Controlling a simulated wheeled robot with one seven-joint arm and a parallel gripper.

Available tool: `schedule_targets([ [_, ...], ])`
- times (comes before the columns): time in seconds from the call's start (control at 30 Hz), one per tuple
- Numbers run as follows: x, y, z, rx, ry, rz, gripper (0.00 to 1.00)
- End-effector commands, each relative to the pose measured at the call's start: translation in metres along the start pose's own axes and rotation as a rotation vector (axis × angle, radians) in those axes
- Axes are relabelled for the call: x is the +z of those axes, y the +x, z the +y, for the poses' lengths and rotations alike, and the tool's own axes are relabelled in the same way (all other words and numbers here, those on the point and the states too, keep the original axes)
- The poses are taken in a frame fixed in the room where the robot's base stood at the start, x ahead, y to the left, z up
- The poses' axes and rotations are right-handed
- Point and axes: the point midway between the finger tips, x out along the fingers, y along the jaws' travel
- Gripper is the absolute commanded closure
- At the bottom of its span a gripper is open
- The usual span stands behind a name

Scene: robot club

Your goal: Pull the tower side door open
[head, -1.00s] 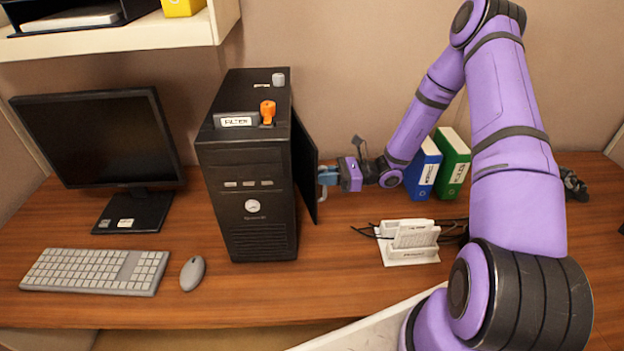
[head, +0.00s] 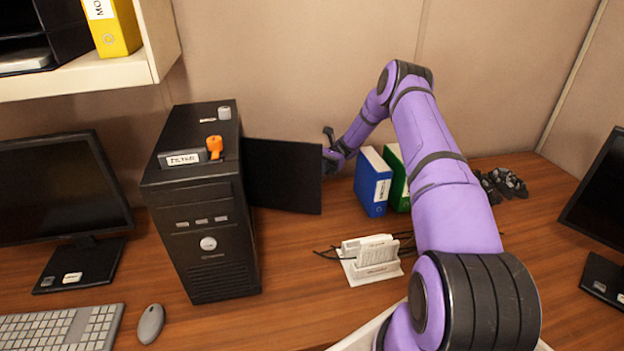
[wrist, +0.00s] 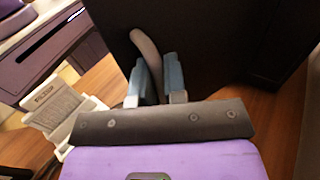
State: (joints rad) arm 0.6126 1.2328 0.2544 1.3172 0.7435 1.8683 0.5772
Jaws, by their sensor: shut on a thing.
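The black tower (head: 207,215) stands on the desk, left of centre in the head view. Its side door (head: 284,175) is a black panel swung wide out to the right of the tower. In the wrist view the door (wrist: 215,45) fills the upper middle, with a curved grey handle (wrist: 146,50) on it. My gripper (wrist: 157,98) has its two blue fingers shut on the handle. In the head view the fingers are hidden behind the door, and my wrist shows at its right edge.
Blue (head: 373,185) and green (head: 397,165) binders stand close right of my wrist. A white router-like device (head: 371,260) with cables sits in front of them. A monitor (head: 60,200), keyboard (head: 62,328) and mouse (head: 150,323) are left. A shelf (head: 120,75) overhangs the upper left.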

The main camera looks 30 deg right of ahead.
Motion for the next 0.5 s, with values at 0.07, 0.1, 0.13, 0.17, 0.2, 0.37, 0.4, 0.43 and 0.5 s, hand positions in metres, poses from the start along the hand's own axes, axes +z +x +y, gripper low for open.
schedule_targets([
  [0.07,-0.001,-0.011,-0.011,0.001,-0.002,0.001,1.0],
  [0.1,-0.001,-0.016,-0.015,0.001,-0.003,0.001,1.0],
  [0.13,-0.001,-0.019,-0.019,0.0,-0.003,0.002,1.0],
  [0.17,-0.001,-0.023,-0.022,0.0,-0.002,0.002,1.0],
  [0.2,-0.001,-0.027,-0.026,0.0,-0.003,0.002,1.0],
  [0.37,-0.001,-0.04,-0.043,0.0,-0.003,0.001,1.0],
  [0.4,-0.001,-0.043,-0.046,0.0,-0.003,0.001,1.0],
  [0.43,-0.001,-0.044,-0.048,0.0,-0.002,0.0,1.0],
  [0.5,-0.001,-0.048,-0.053,0.001,-0.002,0.001,1.0],
])
